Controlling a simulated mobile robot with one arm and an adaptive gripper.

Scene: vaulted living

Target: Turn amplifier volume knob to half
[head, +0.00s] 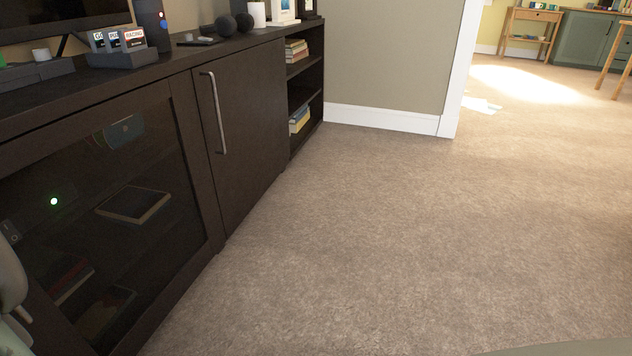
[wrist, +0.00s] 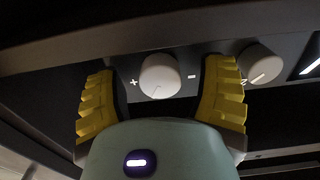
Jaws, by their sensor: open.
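In the wrist view, a round white knob (wrist: 160,76) sits on a dark panel, with a plus mark on its left and a minus mark on its right. My gripper (wrist: 165,72) is open, with one yellow ridged finger on each side of this knob in the picture. Gaps show between the knob and both fingers; I cannot tell the distance in depth. A second white knob (wrist: 261,63) with a light pointer line is just right of the right finger.
The dark cabinet (head: 255,95) runs along the left, with a glass-fronted bay, a handled door (head: 218,113) and open shelves with books (head: 299,118). A book-like item (head: 134,204) lies inside the glazed bay. The carpet (head: 400,230) to the right is clear.

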